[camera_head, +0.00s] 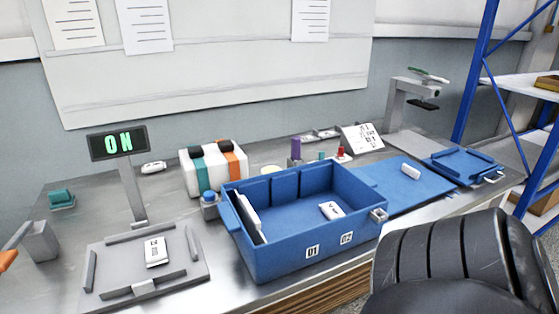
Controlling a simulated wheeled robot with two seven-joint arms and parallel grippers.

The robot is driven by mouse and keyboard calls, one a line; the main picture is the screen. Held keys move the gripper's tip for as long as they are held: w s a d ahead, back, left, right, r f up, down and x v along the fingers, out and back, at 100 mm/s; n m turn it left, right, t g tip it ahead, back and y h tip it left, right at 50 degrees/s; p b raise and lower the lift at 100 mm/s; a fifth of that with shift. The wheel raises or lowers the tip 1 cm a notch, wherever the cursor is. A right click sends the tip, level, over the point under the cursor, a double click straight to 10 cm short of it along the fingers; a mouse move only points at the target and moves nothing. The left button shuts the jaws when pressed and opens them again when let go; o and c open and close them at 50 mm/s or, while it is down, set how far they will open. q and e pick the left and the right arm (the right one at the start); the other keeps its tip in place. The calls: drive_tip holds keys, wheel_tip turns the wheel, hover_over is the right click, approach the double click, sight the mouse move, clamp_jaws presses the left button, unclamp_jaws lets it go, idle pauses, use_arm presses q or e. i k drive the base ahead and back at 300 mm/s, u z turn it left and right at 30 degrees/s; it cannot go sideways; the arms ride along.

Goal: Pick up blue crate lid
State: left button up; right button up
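The blue crate lid (462,164) lies flat at the right end of the bench, with raised ribs on top and a light metal latch or handle at its right corner. The open blue crate (278,262) stands in the middle of the bench, marked 01 and 02 on its front. Inside it are a small white device (332,210) and a white and dark item leaning at its left wall. Neither gripper shows. A dark ribbed part, apparently of my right arm, fills the lower right, well in front of the lid.
A blue mat (385,178) with a white piece lies between crate and lid. A grey stand (394,104) rises behind the lid; blue shelving (474,72) is to the right. A grey fixture (190,275) and an ON display (118,142) are at left.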

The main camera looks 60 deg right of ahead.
sight(406, 184)
drive_tip(key=z, duration=2.6)
